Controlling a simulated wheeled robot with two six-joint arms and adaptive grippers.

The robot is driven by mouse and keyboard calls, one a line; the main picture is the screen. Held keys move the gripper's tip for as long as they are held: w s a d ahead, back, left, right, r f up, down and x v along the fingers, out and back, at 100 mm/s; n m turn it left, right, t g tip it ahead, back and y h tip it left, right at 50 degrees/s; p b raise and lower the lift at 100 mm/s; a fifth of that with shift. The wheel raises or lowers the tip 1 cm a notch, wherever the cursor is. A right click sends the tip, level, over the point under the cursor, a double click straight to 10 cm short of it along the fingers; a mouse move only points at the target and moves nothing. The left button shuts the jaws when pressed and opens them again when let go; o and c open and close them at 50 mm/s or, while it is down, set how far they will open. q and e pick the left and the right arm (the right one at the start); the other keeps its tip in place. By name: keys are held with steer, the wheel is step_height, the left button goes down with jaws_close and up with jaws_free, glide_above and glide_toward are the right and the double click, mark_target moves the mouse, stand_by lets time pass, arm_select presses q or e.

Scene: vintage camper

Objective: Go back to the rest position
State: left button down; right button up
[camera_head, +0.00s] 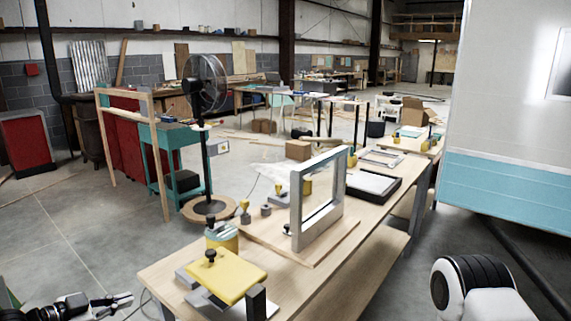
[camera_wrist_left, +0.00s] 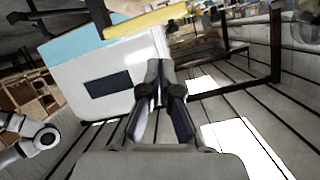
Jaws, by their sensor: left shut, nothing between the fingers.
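My left gripper (camera_head: 124,299) is low at the bottom left of the head view, out to the left of the workbench and clear of it. In the left wrist view it (camera_wrist_left: 161,72) points away from the camera with its fingers together and nothing between them. My right arm shows only as a white and black link at the bottom right of the head view; its gripper is out of the picture.
A wooden workbench (camera_head: 340,257) runs from the front centre to the right, bearing a grey frame (camera_head: 297,207) and a yellow block (camera_head: 228,276). A white and blue camper (camera_head: 510,180) stands at right. The concrete floor (camera_head: 60,235) at left is clear.

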arm_select(q)
steer(key=s+d+f+n+g+y, duration=0.1)
steer(key=s+d+f+g, duration=0.2)
steer(key=s+d+f, duration=0.3)
steer(key=s+d+f+n+g, duration=0.1)
steer(key=s+d+f+g, duration=0.2)
steer(key=f, duration=0.6)
steer(key=s+d+f+g+y, duration=0.1)
steer(key=s+d+f+g, duration=0.1)
steer(key=s+d+f, duration=0.4)
steer(key=s+d+f+n+g+y, duration=0.1)
steer(key=s+f+n+g, duration=0.1)
steer(key=s+f, duration=0.3)
steer(key=s+f+n+g+y, duration=0.1)
steer(key=s+f+n+y, duration=0.15)
steer(key=s, duration=0.55)
steer(key=s+a+n+y, duration=0.2)
steer(key=s+a+n, duration=0.2)
steer(key=a+n, duration=0.1)
steer(key=shift+r+g+y, duration=0.15)
steer(key=shift+g+y, duration=0.15)
steer(key=shift+y, duration=0.05)
steer(key=shift+d, duration=0.1)
steer(key=shift+s, duration=0.1)
